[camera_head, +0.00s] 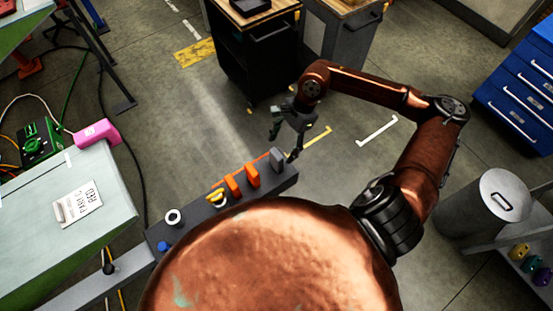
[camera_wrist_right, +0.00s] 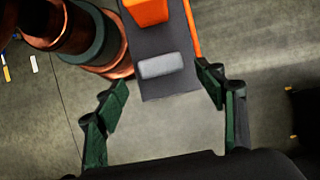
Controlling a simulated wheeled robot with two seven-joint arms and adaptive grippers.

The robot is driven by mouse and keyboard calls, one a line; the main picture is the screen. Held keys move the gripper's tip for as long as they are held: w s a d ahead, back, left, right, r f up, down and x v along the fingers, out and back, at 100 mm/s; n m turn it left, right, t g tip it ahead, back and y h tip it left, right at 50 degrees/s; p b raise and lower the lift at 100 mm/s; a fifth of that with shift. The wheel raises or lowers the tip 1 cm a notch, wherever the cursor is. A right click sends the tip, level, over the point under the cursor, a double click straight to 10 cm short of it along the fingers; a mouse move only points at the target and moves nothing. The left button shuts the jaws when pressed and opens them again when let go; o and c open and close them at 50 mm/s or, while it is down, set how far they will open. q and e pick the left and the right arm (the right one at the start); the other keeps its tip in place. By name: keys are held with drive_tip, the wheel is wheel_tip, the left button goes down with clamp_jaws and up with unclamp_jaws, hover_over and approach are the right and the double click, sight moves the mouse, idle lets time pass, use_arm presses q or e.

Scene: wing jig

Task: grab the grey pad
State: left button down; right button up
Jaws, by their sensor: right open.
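The grey pad (camera_head: 277,158) stands at the far right end of a dark grey beam (camera_head: 200,213) in the head view. In the wrist view the pad (camera_wrist_right: 163,66) shows as a light grey block near the beam's end. My right gripper (camera_head: 284,143) is just beyond that end of the beam. In the wrist view its green fingers (camera_wrist_right: 164,88) are spread wide, one on each side of the beam's end, with the pad ahead between them. Nothing is held. My left gripper is not in view.
Orange blocks (camera_head: 234,186), a yellow part (camera_head: 216,197), a white ring (camera_head: 173,216) and a blue knob (camera_head: 163,246) sit along the beam. A pink object (camera_head: 98,132) is on the left table (camera_head: 40,240). A black cart (camera_head: 240,60) stands behind my right gripper.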

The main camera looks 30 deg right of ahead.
sight(276, 157)
drive_tip(key=shift+x, duration=0.9)
drive_tip(key=p+x, duration=0.2)
drive_tip(key=x, duration=0.2)
drive_tip(key=shift+w+f, duration=0.1)
drive_tip(key=shift+f, duration=0.2)
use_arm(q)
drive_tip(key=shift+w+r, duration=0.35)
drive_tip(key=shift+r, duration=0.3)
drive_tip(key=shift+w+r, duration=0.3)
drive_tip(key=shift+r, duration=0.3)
use_arm(e)
drive_tip(key=shift+c, duration=0.5)
drive_tip(key=shift+c, duration=0.8)
drive_tip(key=c, duration=1)
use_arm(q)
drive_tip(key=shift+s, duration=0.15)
use_arm(e)
drive_tip(key=shift+c, duration=0.2)
